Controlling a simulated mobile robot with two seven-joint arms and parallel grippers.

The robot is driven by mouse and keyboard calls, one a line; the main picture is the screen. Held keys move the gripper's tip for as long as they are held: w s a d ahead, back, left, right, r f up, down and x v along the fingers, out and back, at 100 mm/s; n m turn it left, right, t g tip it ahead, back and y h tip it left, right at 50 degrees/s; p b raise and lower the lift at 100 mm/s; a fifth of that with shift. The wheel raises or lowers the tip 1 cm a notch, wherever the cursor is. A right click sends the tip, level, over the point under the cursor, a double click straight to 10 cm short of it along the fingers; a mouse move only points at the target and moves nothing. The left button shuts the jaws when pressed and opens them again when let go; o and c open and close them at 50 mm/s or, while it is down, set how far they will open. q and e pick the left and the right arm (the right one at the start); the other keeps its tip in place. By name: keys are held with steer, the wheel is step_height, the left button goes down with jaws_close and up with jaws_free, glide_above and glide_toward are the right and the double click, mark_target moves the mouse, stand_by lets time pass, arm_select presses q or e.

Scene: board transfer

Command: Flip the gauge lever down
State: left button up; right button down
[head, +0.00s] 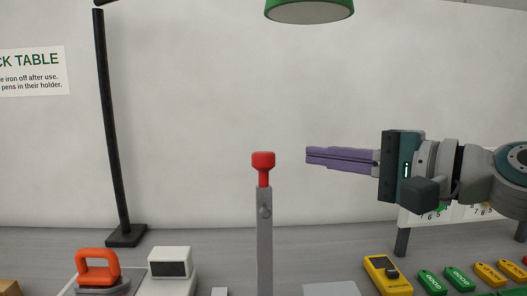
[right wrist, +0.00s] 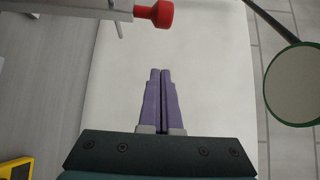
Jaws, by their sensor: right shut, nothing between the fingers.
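The gauge lever (head: 263,170) has a red knob and stands upright at the top of a grey post (head: 264,235) in the middle of the head view. In the right wrist view the red knob (right wrist: 158,14) is at the top, ahead of the fingers. My right gripper (head: 308,155) comes in from the right with purple fingers shut and empty. Its tips (right wrist: 160,72) are apart from the knob, to its right and at about its height in the head view. My left gripper is not in view.
A green lamp shade (head: 309,10) hangs above. A black lamp pole (head: 113,130) stands at left. An orange-handled tool (head: 98,265), a white box (head: 169,264), a yellow meter (head: 386,274) and several green and orange tags (head: 458,278) lie along the table front.

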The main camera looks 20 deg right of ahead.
steer(key=a+p, duration=0.1)
steer(key=w+a, duration=0.1)
steer(key=a, duration=0.1)
steer(key=a+p, duration=0.1)
steer(key=a, duration=0.1)
steer(key=shift+w+p, duration=0.25)
steer(key=shift+p, duration=0.1)
